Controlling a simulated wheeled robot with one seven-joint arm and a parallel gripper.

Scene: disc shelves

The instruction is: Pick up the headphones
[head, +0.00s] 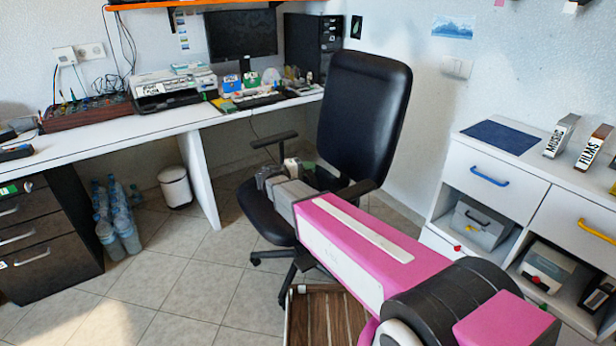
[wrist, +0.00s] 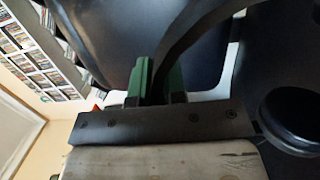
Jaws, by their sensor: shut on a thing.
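The headphones show in the wrist view as a curved black band (wrist: 188,45) sweeping up and right from between the fingers. A round dark shape at the right edge looks like an ear cup, but I cannot be sure. My gripper (wrist: 160,84) has two green fingers and is shut on the black band. In the head view my gripper is over the seat of the black office chair (head: 365,110), in front of its backrest. The headphones are hard to make out there against the dark chair.
A white desk (head: 150,125) with electronics runs along the left and back. A white drawer cabinet (head: 495,190) stands at the right. A small white bin (head: 175,187) and water bottles (head: 117,220) are under the desk. Tiled floor is clear at front left.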

